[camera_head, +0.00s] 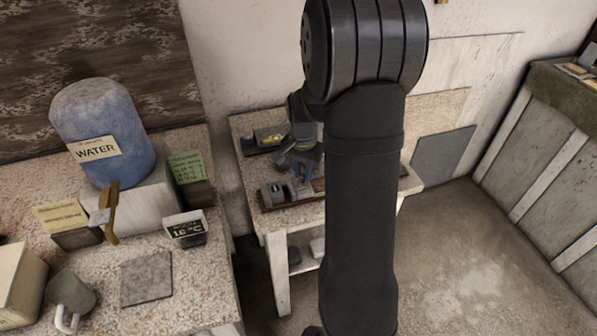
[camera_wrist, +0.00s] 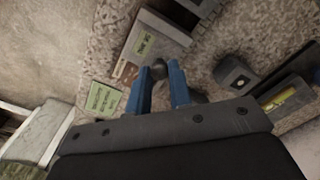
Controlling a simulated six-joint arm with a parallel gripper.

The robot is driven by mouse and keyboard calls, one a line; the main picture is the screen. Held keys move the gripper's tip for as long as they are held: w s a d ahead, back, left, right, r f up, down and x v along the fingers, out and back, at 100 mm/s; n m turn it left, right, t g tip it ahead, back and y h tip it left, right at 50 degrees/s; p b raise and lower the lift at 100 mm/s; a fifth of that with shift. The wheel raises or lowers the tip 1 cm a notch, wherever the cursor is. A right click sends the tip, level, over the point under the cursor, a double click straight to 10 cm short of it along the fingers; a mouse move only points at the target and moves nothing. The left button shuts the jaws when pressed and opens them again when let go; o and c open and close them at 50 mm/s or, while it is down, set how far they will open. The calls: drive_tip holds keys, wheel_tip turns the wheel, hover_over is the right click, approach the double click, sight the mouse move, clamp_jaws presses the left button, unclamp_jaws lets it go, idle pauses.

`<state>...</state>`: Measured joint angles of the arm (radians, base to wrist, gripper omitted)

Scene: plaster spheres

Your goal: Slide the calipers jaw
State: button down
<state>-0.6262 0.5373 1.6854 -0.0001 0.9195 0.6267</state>
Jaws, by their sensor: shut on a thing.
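The calipers appear to be the grey blocks (camera_head: 273,193) on a brown base on the small speckled table in the head view. In the wrist view a grey block with a pale label (camera_wrist: 157,42) stands on a brown base beyond my fingers. My gripper (camera_wrist: 158,75) has its blue fingers on both sides of a dark round knob (camera_wrist: 158,70) and is shut on it. It cannot be told whether this knob belongs to the sliding jaw. In the head view my gripper (camera_head: 301,172) is just above the grey blocks, and my arm hides part of the table.
A dark tray with a yellow item (camera_head: 269,138) lies at the table's back; it also shows in the wrist view (camera_wrist: 282,97). A grey block with a round face (camera_wrist: 237,79) is nearby. A blue WATER drum (camera_head: 96,125) stands on the left bench. A green label (camera_wrist: 100,98) lies left of my fingers.

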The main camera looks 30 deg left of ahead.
sight(303, 175)
drive_tip(key=c, duration=1.3)
unclamp_jaws()
wheel_tip(303, 175, up, 18)
drive_tip(key=shift+f, duration=0.25)
drive_tip(key=shift+f, duration=0.15)
wheel_tip(303, 175, down, 17)
drive_tip(key=shift+s+a+f, duration=0.15)
drive_tip(key=shift+s+a, duration=0.2)
